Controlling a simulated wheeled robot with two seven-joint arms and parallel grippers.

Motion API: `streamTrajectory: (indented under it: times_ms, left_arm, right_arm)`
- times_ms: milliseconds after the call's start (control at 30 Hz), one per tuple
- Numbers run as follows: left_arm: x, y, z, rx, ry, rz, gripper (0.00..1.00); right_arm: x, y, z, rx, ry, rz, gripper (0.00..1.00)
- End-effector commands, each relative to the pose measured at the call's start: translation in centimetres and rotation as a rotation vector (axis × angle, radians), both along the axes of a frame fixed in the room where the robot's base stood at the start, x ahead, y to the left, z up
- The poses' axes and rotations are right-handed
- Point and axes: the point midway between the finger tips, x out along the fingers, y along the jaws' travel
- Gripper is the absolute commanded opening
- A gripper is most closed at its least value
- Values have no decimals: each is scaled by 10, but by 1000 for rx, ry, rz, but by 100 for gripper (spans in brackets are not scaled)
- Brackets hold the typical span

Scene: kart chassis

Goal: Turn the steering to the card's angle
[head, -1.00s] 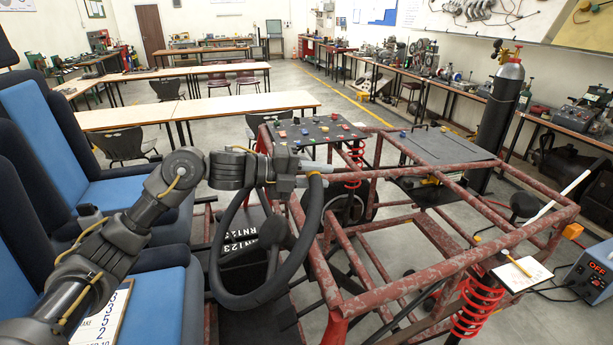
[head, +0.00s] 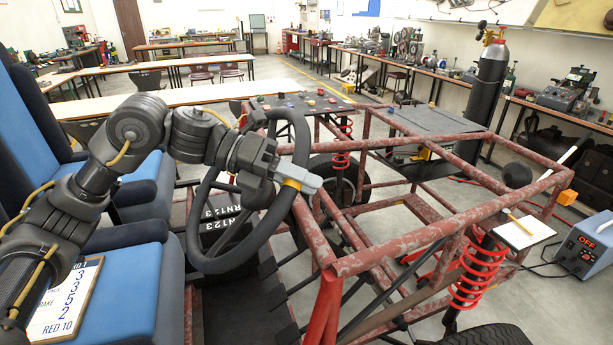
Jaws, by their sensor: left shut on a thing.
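The black steering wheel (head: 201,222) stands tilted in front of the blue seats. My left gripper (head: 298,180) is shut on the wheel's rim at its right side, in the middle of the picture. The wheel's hub and column are partly hidden behind my arm and the rim. A card on a clipboard (head: 62,305) lies on the near blue seat. Its visible text includes a column of digits and "RED 10"; my left arm covers part of it. My right gripper is not in view.
The rusty red tube frame (head: 400,255) of the kart fills the right side, with a red spring (head: 478,270). A dark panel (head: 300,104) with small coloured parts is beyond the wheel. A blue box marked OFF (head: 588,248) stands on the floor at right.

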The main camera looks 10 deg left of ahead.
Motion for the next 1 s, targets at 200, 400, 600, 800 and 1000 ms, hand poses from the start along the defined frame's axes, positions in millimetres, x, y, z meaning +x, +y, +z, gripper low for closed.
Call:
streamTrajectory:
  times_ms: [200, 400, 600, 800, 1000]
  left_arm:
    - [-12, 3, -12, 31, -46, -59, 0]
    - [-16, 5, -14, 40, -66, -81, 0]
    - [-16, 5, -14, 42, -69, -84, 0]
    - [-16, 5, -13, 42, -68, -83, 0]
    - [-16, 5, -13, 40, -69, -83, 48]
  right_arm:
    - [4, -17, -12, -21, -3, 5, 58]
    - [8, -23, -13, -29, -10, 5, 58]
    - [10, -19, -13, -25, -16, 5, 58]
    - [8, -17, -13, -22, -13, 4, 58]
    - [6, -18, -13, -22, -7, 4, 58]
